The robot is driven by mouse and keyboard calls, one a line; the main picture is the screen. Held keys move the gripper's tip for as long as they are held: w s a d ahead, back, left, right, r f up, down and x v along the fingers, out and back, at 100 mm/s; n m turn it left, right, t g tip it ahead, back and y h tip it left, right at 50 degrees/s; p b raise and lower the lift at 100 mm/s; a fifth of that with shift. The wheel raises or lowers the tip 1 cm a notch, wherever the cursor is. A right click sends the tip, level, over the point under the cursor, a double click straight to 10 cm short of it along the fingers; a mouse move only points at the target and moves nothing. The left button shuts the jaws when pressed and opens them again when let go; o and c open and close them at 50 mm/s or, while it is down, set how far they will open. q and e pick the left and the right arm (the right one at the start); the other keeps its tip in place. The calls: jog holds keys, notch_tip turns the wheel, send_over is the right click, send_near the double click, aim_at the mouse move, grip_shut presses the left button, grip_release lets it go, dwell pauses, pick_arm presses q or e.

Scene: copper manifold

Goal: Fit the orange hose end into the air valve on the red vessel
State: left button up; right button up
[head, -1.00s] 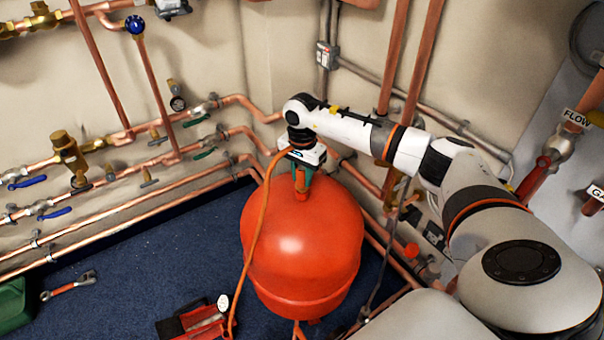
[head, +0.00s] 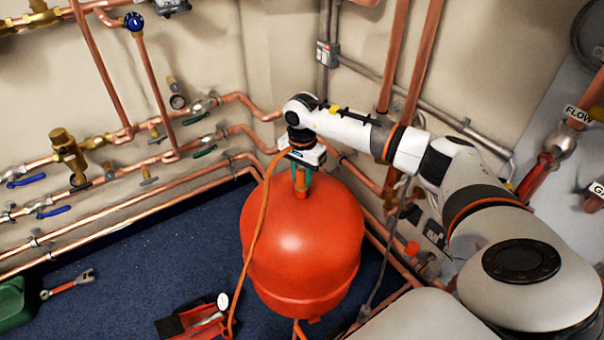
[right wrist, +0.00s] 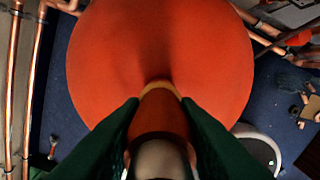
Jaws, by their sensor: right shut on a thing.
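The red vessel (head: 300,250) stands on the blue floor in the middle of the head view, and its rounded top fills much of the right wrist view (right wrist: 110,60). My right gripper (head: 301,190) is just over the vessel's top, its green fingers shut on the orange hose end (right wrist: 160,118). The hose end points at the vessel's top, and its tip appears at or very near the surface. The air valve is hidden behind the hose end and fingers, so I cannot tell whether they touch. The orange hose (head: 256,230) hangs down the vessel's left side. My left gripper is not in view.
Copper pipes (head: 110,215) with valves line the wall at left and behind the vessel. The blue floor (head: 150,265) left of the vessel is mostly clear.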

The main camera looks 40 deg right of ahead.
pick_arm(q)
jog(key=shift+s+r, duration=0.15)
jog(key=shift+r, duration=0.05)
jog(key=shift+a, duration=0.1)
pick_arm(e)
jog(key=o, duration=1.1)
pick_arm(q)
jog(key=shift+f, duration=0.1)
pick_arm(e)
jog(key=shift+r, duration=0.15)
notch_tip(320, 180, up, 12)
jog(key=shift+f+p, duration=0.15)
jog(key=shift+p, duration=0.75)
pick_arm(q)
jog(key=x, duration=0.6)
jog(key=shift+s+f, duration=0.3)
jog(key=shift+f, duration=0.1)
pick_arm(e)
jog(key=shift+f, duration=0.1)
